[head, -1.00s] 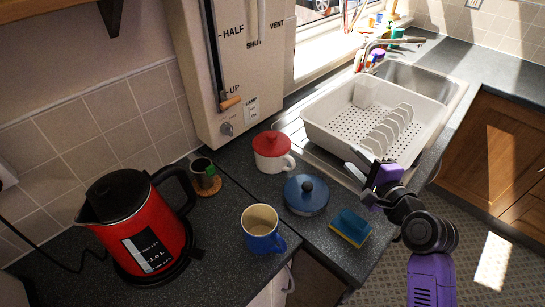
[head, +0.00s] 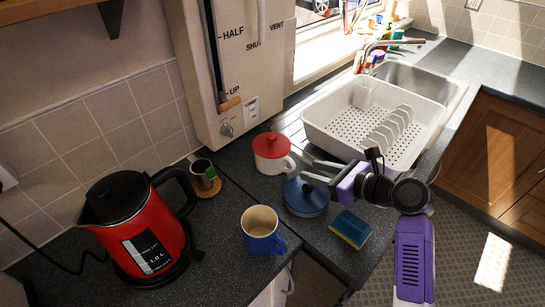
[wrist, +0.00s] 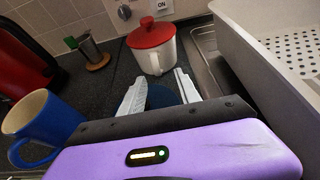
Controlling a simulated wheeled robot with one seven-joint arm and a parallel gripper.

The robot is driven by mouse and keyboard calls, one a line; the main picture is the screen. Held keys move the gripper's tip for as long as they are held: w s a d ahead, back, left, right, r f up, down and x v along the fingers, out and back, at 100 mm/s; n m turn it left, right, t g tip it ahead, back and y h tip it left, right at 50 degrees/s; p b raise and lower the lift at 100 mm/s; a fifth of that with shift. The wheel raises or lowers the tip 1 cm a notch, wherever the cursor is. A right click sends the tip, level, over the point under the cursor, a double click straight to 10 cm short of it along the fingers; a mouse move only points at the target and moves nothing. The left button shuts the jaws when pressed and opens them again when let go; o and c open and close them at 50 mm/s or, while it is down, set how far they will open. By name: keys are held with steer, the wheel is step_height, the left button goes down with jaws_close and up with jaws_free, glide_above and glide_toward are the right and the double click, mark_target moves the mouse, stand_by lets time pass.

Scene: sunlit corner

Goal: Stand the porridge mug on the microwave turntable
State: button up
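No label marks the porridge mug. One candidate is a white mug with a red knobbed lid (head: 271,164), standing upright with its handle to the right; the wrist view shows it just ahead of the fingers (wrist: 155,58). The other is an open blue mug (head: 261,242), cream inside and empty-looking, upright near the counter's front edge; it also shows in the wrist view (wrist: 38,125). My gripper (head: 312,170) is open and empty, above the blue lidded dish and right of the red-lidded mug; its fingers also show in the wrist view (wrist: 160,80). I see no microwave turntable.
The blue lidded dish (head: 304,204) lies under my fingers. A sponge (head: 350,230), white dish rack (head: 340,140), red kettle (head: 137,240) and a small cup on a cork coaster (head: 208,188) stand around. A cream wall unit (head: 215,70) rises behind. Bare counter lies left of the blue mug.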

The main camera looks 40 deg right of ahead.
mark_target(276, 158)
steer(key=shift+a+p+x, duration=0.15)
steer(key=shift+a+x, duration=0.05)
steer(key=shift+x, duration=1.5)
steer(key=shift+a+p+x, duration=0.15)
steer(key=shift+x, duration=1.55)
steer(key=shift+f, duration=0.15)
steer(key=shift+c, duration=0.5)
jaws_close()
steer(key=shift+s, duration=0.1)
